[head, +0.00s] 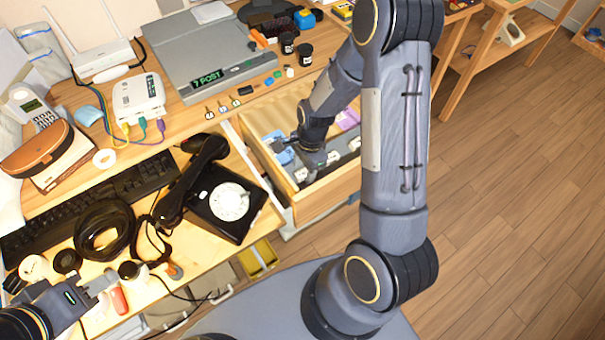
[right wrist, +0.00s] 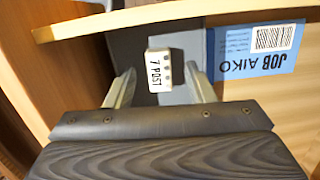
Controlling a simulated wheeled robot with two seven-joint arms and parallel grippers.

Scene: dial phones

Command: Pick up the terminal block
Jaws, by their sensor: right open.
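The terminal block (right wrist: 159,70) is a small white block marked "7 POST" in the right wrist view. It lies on a grey surface in the open drawer (head: 327,193). My right gripper (right wrist: 161,72) is open, with one finger on each side of the block and a gap to both. In the head view my right gripper (head: 314,160) reaches down into the drawer, partly hidden by its own arm. Several small white blocks show there, and I cannot tell which is this one. My left gripper (head: 104,293) is over the desk at lower left; its jaw opening is unclear.
A blue "JOB AIKO" card (right wrist: 258,52) lies to the right of the block. The wooden drawer wall (right wrist: 135,16) is close beyond it. A black dial phone (head: 228,201) stands left of the drawer. A grey device reading "7 POST" (head: 208,55) sits behind it.

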